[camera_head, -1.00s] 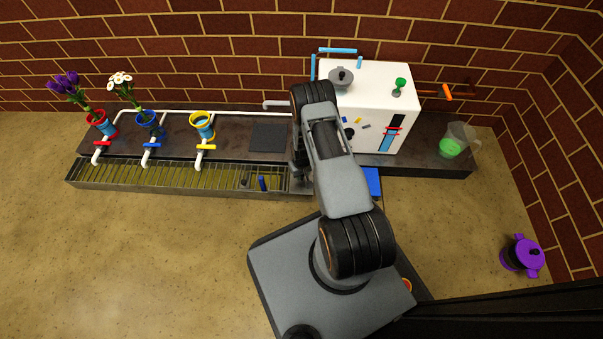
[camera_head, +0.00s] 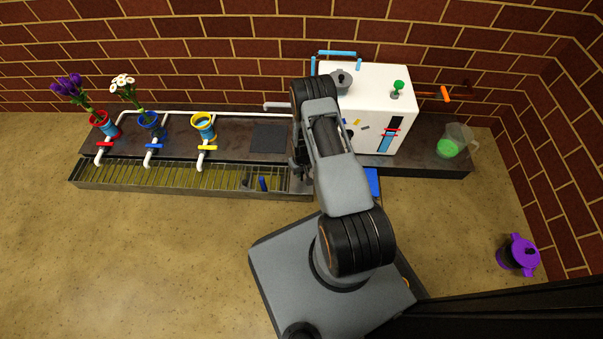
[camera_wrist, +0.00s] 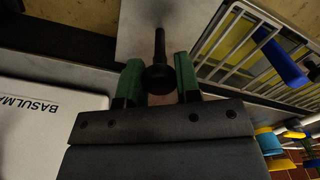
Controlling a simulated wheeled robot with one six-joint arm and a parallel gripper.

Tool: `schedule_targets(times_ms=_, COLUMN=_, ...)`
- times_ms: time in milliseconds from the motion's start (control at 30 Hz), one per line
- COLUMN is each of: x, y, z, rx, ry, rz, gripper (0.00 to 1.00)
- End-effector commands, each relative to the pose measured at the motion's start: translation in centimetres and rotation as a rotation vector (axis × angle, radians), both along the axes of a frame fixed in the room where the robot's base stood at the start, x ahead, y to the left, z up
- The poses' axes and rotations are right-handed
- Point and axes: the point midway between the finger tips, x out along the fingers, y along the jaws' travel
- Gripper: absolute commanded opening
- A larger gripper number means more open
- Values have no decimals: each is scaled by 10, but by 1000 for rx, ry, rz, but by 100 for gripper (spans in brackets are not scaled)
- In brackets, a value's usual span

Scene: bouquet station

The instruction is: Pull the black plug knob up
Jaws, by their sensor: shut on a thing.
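The black plug knob (camera_wrist: 159,79), a dark rod with a wider round end, stands between the green fingers of my gripper (camera_wrist: 157,72) in the wrist view. The fingers are shut on its wide end. The rod runs on towards a pale grey surface (camera_wrist: 185,25); its far end is dark and blurred. In the head view my gripper (camera_head: 299,168) is low beside the right end of the drain trough (camera_head: 190,188). My arm hides the knob there.
A white tank (camera_head: 375,85) with a grey lid knob (camera_head: 341,79) stands close right of my gripper. The trough's grate (camera_wrist: 235,40) and a blue peg (camera_wrist: 280,60) lie to the right in the wrist view. Flower pots and valves (camera_head: 152,147) stand left; a jug (camera_head: 456,140) stands right.

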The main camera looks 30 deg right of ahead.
Motion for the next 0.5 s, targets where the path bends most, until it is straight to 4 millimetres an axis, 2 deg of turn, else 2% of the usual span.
schedule_targets(times_ms=33, x=0, y=0, z=0, rx=0, ry=0, rz=0, gripper=34)
schedule_targets(times_ms=300, x=0, y=0, z=0, rx=0, ry=0, rz=0, gripper=60)
schedule_targets(times_ms=500, x=0, y=0, z=0, rx=0, ry=0, rz=0, gripper=60)
